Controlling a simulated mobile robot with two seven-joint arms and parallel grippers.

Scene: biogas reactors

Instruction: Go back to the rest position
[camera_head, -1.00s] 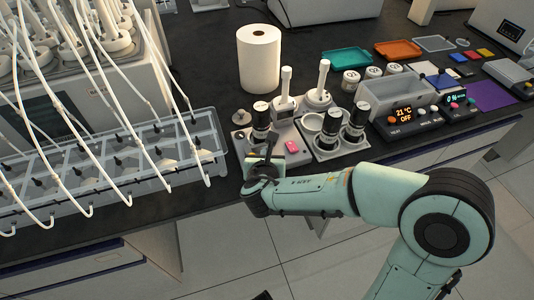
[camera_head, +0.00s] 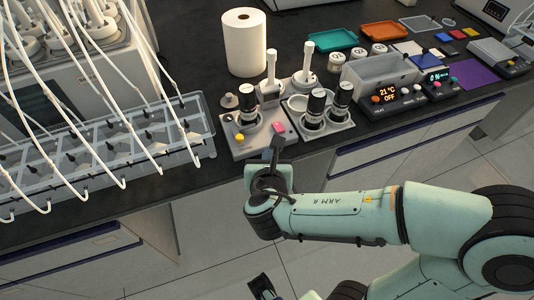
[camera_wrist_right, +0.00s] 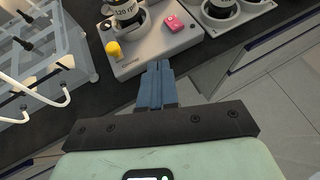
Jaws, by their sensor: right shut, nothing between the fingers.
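My right gripper (camera_head: 277,142) is at the front edge of the bench, just in front of a grey stirrer base with a yellow knob and a pink button. In the right wrist view its fingers (camera_wrist_right: 158,68) are together with nothing between them, their tips close to the base's front side. The arm behind it reaches in from the lower right, over the floor. My left gripper (camera_head: 263,287) shows only partly, as a dark shape at the bottom edge of the head view; its jaws cannot be made out.
The stirrer base (camera_head: 232,147) carries a dark-capped bottle (camera_head: 247,105). Beside it stand a two-bottle holder (camera_head: 335,129), a hotplate display (camera_head: 388,97) and a paper roll (camera_head: 244,45). A clear rack (camera_head: 90,165) with white tubes fills the left. The floor in front is free.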

